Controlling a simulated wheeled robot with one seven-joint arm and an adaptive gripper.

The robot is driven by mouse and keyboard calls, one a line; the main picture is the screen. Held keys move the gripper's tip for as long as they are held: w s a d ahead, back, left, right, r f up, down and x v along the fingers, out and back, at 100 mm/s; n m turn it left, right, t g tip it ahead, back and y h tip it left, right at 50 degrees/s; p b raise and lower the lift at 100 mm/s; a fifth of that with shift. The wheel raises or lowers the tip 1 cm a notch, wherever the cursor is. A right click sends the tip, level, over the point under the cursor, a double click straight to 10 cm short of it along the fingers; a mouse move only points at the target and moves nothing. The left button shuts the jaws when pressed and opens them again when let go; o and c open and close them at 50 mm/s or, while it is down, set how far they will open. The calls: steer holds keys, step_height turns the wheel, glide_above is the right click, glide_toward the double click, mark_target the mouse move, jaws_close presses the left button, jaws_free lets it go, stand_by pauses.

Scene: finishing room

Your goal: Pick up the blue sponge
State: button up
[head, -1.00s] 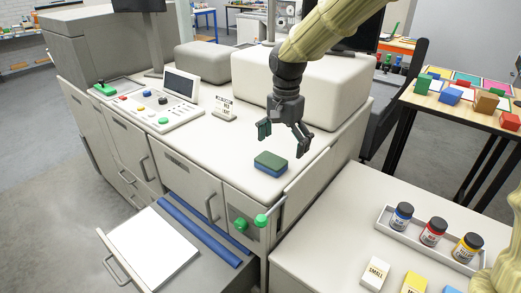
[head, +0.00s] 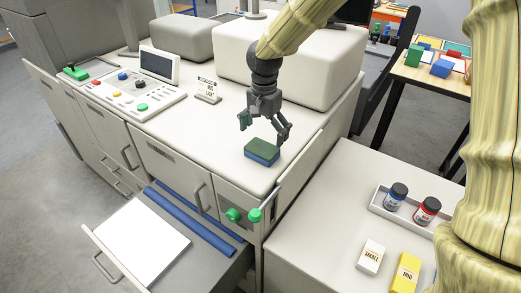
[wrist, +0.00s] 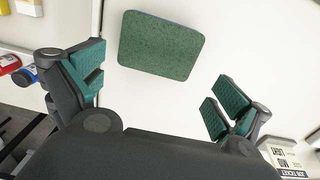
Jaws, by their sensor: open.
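The blue sponge (head: 262,153) lies flat on the light machine top near its front right corner. It has a dark green upper layer and a blue lower layer. In the wrist view the sponge (wrist: 161,45) shows its green top, ahead of and between the spread fingers. My gripper (head: 264,130) is open and empty, pointing down just above the sponge. In the wrist view the gripper (wrist: 155,95) shows green pads on both fingers, apart from the sponge.
A sign (head: 208,90) and a control panel (head: 130,97) stand to the left on the machine top. A large pale cover (head: 290,65) rises behind. An open drawer (head: 185,270) juts out below. Right of it, a counter holds a bottle tray (head: 395,213) and small boxes.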

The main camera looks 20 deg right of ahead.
mark_target(265, 145)
steer(key=shift+s+d+f+p, duration=0.1)
steer(key=shift+s+f+p, duration=0.1)
steer(key=shift+s+p, duration=0.4)
steer(key=f, duration=0.1)
steer(key=f+p, duration=0.1)
steer(key=f, duration=0.1)
steer(key=shift+w, duration=0.4)
steer(key=shift+s+f, duration=0.2)
steer(key=shift+f, duration=0.25)
steer(key=c, duration=0.6)
